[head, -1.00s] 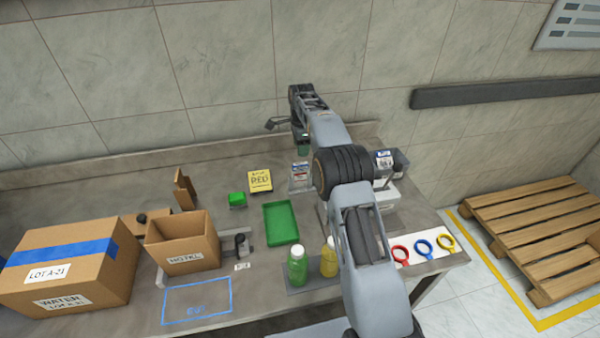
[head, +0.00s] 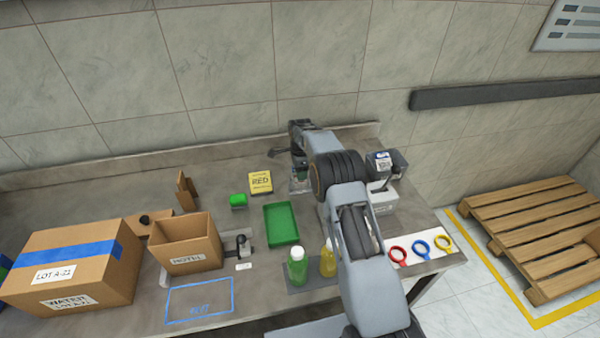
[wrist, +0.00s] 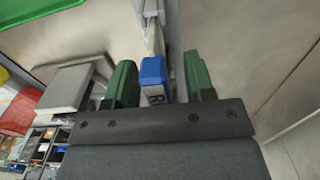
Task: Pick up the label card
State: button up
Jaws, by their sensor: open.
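A small card with a blue band and a white part with a dark letter, apparently the label card (wrist: 154,77), shows in the wrist view. It lies between the two green fingertips of my gripper (wrist: 160,82), with visible gaps on both sides. My gripper is open. In the head view my gripper (head: 302,172) is low over the back of the bench, behind the green tray (head: 267,229). There my arm and gripper hide most of the card, so its support cannot be made out.
Green (head: 297,266) and yellow (head: 328,260) bottles stand in front. The back wall is close behind.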

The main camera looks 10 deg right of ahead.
jog(key=shift+c, duration=0.3)
grip_shut()
jog(key=shift+r, duration=0.1)
